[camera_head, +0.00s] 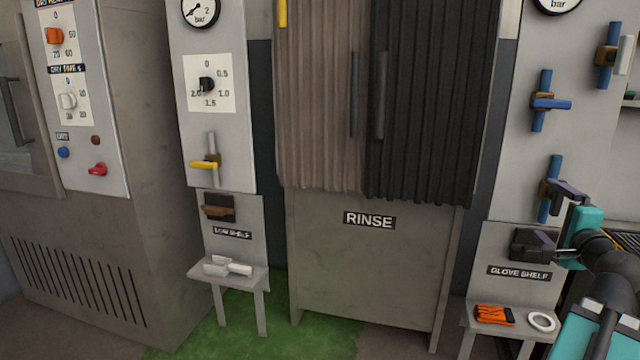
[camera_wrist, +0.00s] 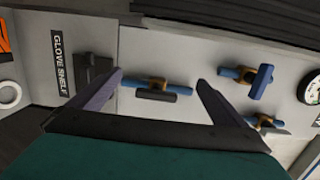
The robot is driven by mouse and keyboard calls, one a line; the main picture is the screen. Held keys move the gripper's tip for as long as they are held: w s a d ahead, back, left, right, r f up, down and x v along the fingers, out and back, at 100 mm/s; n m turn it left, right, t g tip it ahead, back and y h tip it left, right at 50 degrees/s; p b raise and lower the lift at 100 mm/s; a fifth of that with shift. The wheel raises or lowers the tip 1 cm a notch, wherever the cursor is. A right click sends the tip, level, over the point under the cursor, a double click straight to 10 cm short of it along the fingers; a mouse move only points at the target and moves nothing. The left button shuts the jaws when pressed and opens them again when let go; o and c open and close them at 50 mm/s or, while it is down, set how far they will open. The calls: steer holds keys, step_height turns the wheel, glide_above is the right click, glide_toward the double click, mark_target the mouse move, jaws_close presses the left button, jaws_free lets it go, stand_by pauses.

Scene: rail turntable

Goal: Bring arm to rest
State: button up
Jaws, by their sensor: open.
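My gripper (camera_head: 556,220) is at the right of the head view, in front of the panel above the glove shelf. In the wrist view my gripper (camera_wrist: 160,86) has its two dark fingers spread wide, with nothing held between them. A valve with a black handle on a blue pipe (camera_wrist: 172,88) shows on the panel beyond the gap between the fingertips. The same valve's blue pipe (camera_head: 556,170) is partly hidden by my gripper in the head view. The fingers appear apart from the handle, but the exact distance is hard to tell. My teal and black arm reaches in from the lower right.
The glove shelf (camera_head: 480,345) holds orange gloves (camera_head: 494,315) and a white ring (camera_head: 541,321). A black block (camera_head: 530,245) juts from the panel close to my gripper. A blue-handled valve (camera_head: 550,103) sits above. The curtained rinse cabinet (camera_head: 365,270) stands to the left.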

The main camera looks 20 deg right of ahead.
steer(key=w+a+f+n+y+p, duration=0.2)
steer(key=w+a+f+y+p, duration=0.3)
steer(key=w+a, duration=0.5)
steer(key=w+a+f+n+y+p, duration=0.1)
steer(key=w+a+f+y+p, duration=0.1)
steer(key=w+a+f+p, duration=0.65)
steer(key=w+a+f+n+g+y+p, duration=0.3)
steer(key=a+f, duration=0.4)
steer(key=a, duration=0.5)
steer(key=w+a+f+n+g+y+p, duration=0.25)
steer(key=a+f, duration=0.45)
steer(key=a, duration=0.5)
steer(key=s+a+f+n+g+p, duration=0.3)
steer(key=s+a+f+g+p, duration=0.15)
steer(key=s+a+f, duration=0.4)
steer(key=s+a+f+n+g+p, duration=0.45)
steer(key=s+a, duration=0.45)
steer(key=a, duration=0.3)
steer(key=s+d+f+n+g+h+p, duration=0.1)
steer(key=s+d+f+n+g, duration=0.1)
steer(key=s, duration=0.7)
steer(key=s+d+f+n+g+h+p, duration=0.2)
steer(key=s+n, duration=0.4)
steer(key=s, duration=0.4)
steer(key=shift+s+d+f+g, duration=0.25)
steer(key=shift+f+g, duration=0.25)
steer(key=shift+g, duration=0.45)
